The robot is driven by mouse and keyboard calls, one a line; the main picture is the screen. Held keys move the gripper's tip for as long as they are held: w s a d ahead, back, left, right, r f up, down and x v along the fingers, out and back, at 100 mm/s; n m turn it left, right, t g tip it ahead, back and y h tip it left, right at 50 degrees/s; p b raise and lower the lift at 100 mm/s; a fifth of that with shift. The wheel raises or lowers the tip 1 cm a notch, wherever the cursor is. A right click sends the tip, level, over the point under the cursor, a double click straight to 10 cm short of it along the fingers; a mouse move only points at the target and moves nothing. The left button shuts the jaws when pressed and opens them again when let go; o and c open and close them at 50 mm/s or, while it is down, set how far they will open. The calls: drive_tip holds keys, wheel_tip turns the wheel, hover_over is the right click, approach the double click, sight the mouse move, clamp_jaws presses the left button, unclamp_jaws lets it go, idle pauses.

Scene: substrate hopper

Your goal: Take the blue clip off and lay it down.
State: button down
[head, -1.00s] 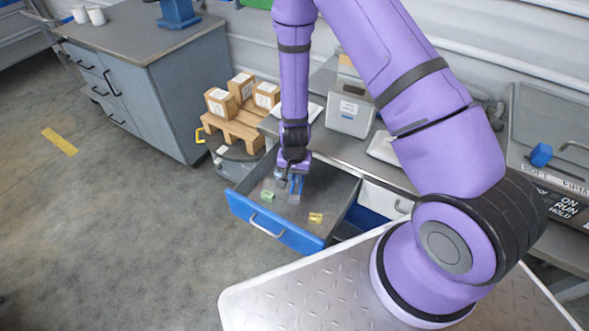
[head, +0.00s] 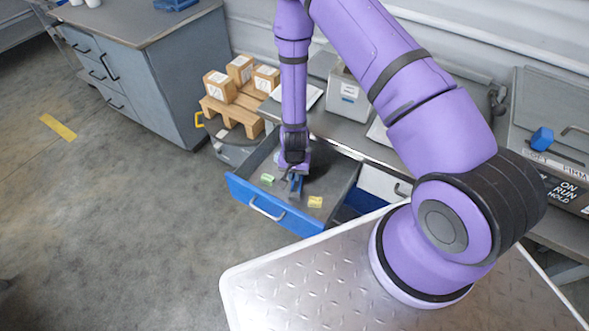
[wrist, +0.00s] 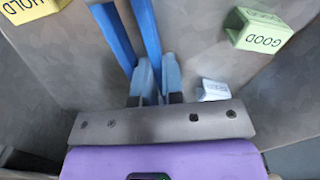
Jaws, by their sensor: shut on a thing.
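My gripper (wrist: 157,82) is inside the open drawer (head: 272,215), pointing down, and its fingers are close together on the blue clip (wrist: 118,38). The clip shows in the wrist view as two long blue bars running from the fingertips to the top edge. In the head view, my gripper (head: 295,187) hides most of the clip. I cannot tell whether the clip touches the drawer floor or what else it may be fixed to.
A green GOOD block (wrist: 259,30) and a yellow HOLD block (wrist: 28,8) lie in the drawer on either side of the clip. A small white tag (wrist: 214,90) lies near the fingers. The drawer walls stand close around my gripper.

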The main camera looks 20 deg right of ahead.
drive_tip(key=shift+f, duration=0.4)
drive_tip(key=shift+f, duration=0.6)
idle(0.3)
drive_tip(key=c, duration=1.1)
unclamp_jaws()
drive_tip(key=shift+c, duration=0.2)
drive_tip(key=shift+r, duration=0.15)
wheel_tip(320, 180, up, 10)
drive_tip(key=shift+r, duration=0.25)
